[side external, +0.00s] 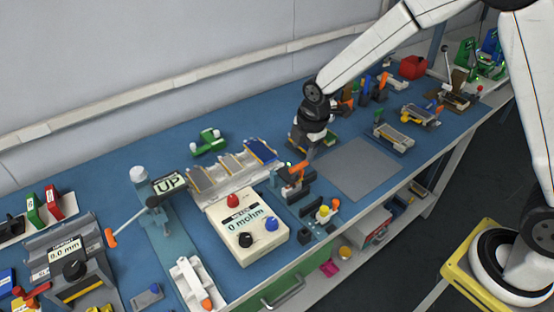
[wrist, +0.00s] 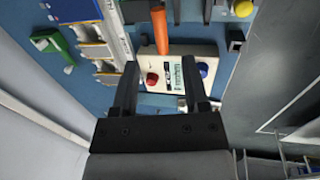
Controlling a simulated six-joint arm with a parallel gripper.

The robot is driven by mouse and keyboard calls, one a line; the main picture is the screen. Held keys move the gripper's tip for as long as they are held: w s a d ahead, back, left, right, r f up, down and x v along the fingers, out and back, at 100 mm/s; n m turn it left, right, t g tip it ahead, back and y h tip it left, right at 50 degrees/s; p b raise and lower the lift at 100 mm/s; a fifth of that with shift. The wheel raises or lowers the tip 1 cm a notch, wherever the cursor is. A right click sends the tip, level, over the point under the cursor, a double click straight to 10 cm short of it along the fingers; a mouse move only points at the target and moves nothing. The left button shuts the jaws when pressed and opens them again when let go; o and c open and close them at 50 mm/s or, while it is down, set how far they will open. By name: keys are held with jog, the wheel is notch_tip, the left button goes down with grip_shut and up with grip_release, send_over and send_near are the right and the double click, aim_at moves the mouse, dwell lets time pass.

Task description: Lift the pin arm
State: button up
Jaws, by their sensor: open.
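No part is labelled as the pin arm. The nearest likely part is an orange handle (side external: 299,172) on a small dark fixture (side external: 290,186) at the bench's middle. It also shows in the wrist view (wrist: 160,28), ahead of the gap between my fingers. My gripper (side external: 308,157) is open and points down close to the orange handle. In the wrist view my two fingers (wrist: 160,65) are apart, with nothing held between them. I cannot tell from these frames whether a finger touches the handle.
A meter box (side external: 247,234) reading 0 mohm stands left of the fixture, beside a white cell rack (side external: 222,190). A lever stand (side external: 140,176) with an UP sign is further left. A grey mat (side external: 360,170) lies clear to the right. A yellow-topped block (side external: 326,211) stands in front.

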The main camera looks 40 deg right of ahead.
aim_at(299, 165)
jog(key=shift+f, duration=0.15)
jog(key=shift+w+f, duration=0.25)
jog(key=shift+f, duration=0.95)
jog(key=shift+w+f, duration=0.25)
jog(key=shift+f, duration=1)
jog(key=shift+w+f, duration=0.25)
jog(key=shift+f, duration=0.95)
jog(key=shift+c, duration=0.2)
grip_shut()
